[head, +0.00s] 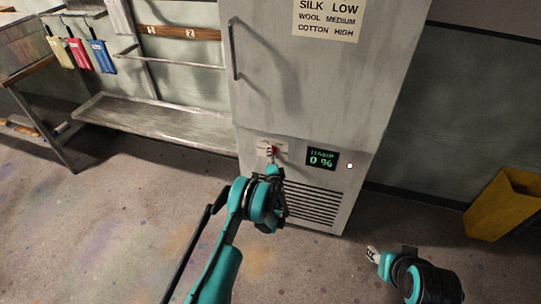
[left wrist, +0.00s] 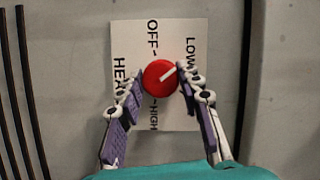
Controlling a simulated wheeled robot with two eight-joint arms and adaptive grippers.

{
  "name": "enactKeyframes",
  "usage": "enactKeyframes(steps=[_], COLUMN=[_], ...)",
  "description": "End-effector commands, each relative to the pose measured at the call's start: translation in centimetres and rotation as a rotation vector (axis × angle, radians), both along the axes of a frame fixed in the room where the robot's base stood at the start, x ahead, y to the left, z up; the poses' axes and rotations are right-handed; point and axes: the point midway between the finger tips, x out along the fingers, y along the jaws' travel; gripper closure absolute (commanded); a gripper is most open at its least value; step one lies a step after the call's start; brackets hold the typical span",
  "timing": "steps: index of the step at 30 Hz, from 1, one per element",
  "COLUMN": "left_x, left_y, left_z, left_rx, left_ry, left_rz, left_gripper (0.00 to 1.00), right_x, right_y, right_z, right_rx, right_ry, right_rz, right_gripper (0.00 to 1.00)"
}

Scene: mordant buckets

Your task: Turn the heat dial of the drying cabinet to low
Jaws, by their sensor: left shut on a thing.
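The drying cabinet (head: 300,105) stands upright in the middle of the head view. Its heat dial (left wrist: 159,70) is a round red knob with a white pointer line, on a white plate (left wrist: 180,115) marked HEAT, OFF, LOW and HIGH. In the left wrist view the pointer slants to the upper right, towards the LOW side. My left gripper (head: 270,158) is shut on the dial, one finger on each side. In the head view the gripper hides most of the dial. My right gripper (head: 372,255) hangs away from the cabinet at the lower right; its finger opening is unclear.
A green display (head: 321,159) reading 0 % and a small white light (head: 349,166) sit right of the dial, above a vent grille (head: 312,208). A sign (head: 327,18) lists SILK LOW, WOOL MEDIUM, COTTON HIGH. A yellow bin (head: 505,205) stands at the right.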

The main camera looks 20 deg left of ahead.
Motion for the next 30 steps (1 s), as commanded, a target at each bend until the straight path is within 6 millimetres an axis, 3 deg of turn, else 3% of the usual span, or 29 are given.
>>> enactKeyframes(steps=[19,20,22,30], left_x=[0.03,0.03,0.03,0.01], left_y=[0.00,0.00,0.00,0.00], left_z=[-0.01,-0.01,-0.01,-0.01], left_rx=[0.052,0.052,0.052,0.051], left_ry=[-0.002,-0.002,-0.002,-0.001], left_rz=[0.000,0.000,0.000,-0.001], left_gripper=[0.94,0.59,0.44,0.44], right_x=[0.00,0.00,0.00,0.00], right_y=[0.00,0.00,0.00,0.00], right_z=[0.00,0.00,0.00,0.00], right_rx=[0.000,0.000,0.000,0.000], right_ry=[0.000,0.000,0.000,0.000], right_rz=[0.000,0.000,0.000,0.000], right_gripper=[0.59,0.59,0.59,0.59])
